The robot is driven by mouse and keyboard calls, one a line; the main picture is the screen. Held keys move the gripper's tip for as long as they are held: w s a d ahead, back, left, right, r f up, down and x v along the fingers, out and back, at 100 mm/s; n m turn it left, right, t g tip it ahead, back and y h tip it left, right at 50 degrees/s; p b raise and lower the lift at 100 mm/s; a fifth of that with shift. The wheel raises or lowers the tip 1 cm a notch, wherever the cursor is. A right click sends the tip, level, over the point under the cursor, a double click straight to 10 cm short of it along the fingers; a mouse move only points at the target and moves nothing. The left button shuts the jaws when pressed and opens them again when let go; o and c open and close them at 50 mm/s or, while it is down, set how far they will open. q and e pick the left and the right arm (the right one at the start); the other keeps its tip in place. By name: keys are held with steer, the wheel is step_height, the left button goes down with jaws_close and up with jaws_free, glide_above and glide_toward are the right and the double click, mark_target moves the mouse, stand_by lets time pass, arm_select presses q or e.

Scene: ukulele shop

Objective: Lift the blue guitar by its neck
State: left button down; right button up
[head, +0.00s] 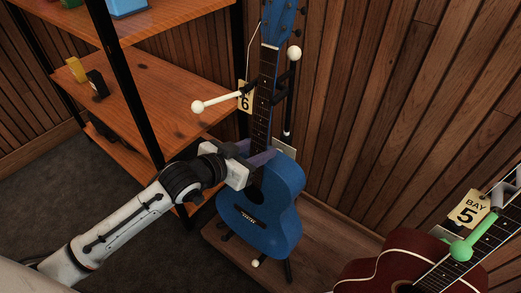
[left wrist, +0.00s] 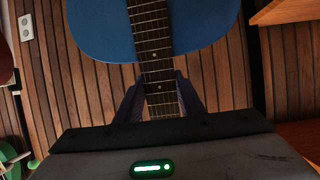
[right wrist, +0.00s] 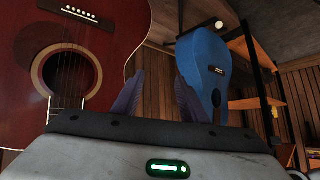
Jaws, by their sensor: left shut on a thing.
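The blue guitar (head: 265,205) stands nearly upright in a dark stand with white ball tips, its neck (head: 262,115) pointing up. It also shows in the left wrist view (left wrist: 100,30) and the right wrist view (right wrist: 203,65). My left gripper (head: 248,154) is shut on the neck just above the body, with one finger on each side of it in the left wrist view (left wrist: 160,100). I cannot tell whether the guitar's base is clear of the stand.
A red guitar (head: 405,258) with a BAY 5 tag (head: 469,210) is at the lower right. A wooden shelf unit (head: 135,95) with a black post is at the left. A tag with a 6 (head: 245,97) hangs beside the blue guitar's neck. A plank wall (head: 360,120) is close behind.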

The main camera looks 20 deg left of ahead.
mark_target(259, 130)
arm_select(q)
step_height(259, 130, up, 7)
steer(key=shift+w+d+f+p, duration=0.1)
steer(key=shift+w+p, duration=0.05)
steer(key=shift+p, duration=0.85)
steer(key=shift+s, duration=0.3)
steer(key=s+a+p, duration=0.1)
steer(key=s+a, duration=0.2)
steer(key=s, duration=0.6)
steer(key=s+a+p, duration=0.1)
steer(key=s+a, duration=0.2)
steer(key=s, duration=0.6)
steer(key=shift+a, duration=0.35)
arm_select(e)
steer(key=shift+d+r+n+g, duration=0.15)
steer(key=shift+d+r, duration=0.05)
steer(key=shift+r, duration=0.25)
steer(key=shift+d+r+n+g, duration=0.15)
steer(key=shift+d+r, duration=0.05)
steer(key=shift+r, duration=0.2)
arm_select(q)
steer(key=shift+f, duration=0.1)
steer(key=c, duration=1.7)
jaws_free()
steer(key=shift+w, duration=0.1)
jaws_close()
